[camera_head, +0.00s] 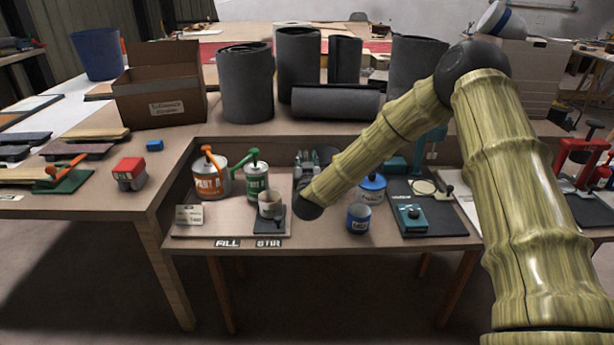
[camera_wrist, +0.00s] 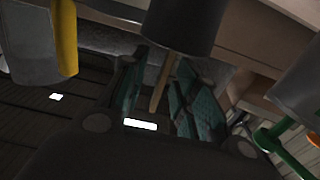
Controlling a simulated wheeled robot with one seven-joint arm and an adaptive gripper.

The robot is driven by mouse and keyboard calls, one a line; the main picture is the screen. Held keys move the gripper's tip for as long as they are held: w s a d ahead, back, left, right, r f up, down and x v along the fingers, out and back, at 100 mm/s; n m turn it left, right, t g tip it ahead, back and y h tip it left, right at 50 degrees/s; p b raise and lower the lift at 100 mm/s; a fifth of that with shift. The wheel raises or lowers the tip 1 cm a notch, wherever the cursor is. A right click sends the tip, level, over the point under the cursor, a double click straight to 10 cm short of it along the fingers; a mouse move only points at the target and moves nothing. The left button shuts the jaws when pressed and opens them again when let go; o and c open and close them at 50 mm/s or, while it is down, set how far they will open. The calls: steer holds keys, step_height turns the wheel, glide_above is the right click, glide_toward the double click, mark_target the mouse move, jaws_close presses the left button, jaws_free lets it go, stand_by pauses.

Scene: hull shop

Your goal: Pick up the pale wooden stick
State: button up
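The pale wooden stick (camera_wrist: 161,84) shows in the wrist view as a narrow tan strip. It runs from a dark cylindrical container (camera_wrist: 185,24) into the space between the fingers of my gripper (camera_wrist: 160,66). The teal-padded fingers are apart, one on each side of the stick in the picture. The stick looks nearer the right finger; I cannot tell whether they touch. In the head view my gripper (camera_head: 305,163) is over the lower bench, right of the green-handled can, and I cannot make out the stick there.
An orange-handled can (camera_head: 210,183) and a green-handled can (camera_head: 257,182) stand left of my gripper. A small cup (camera_head: 270,204) stands in front of them. Dark rolls (camera_head: 247,85) stand on the raised bench behind.

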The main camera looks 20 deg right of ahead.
jaws_close()
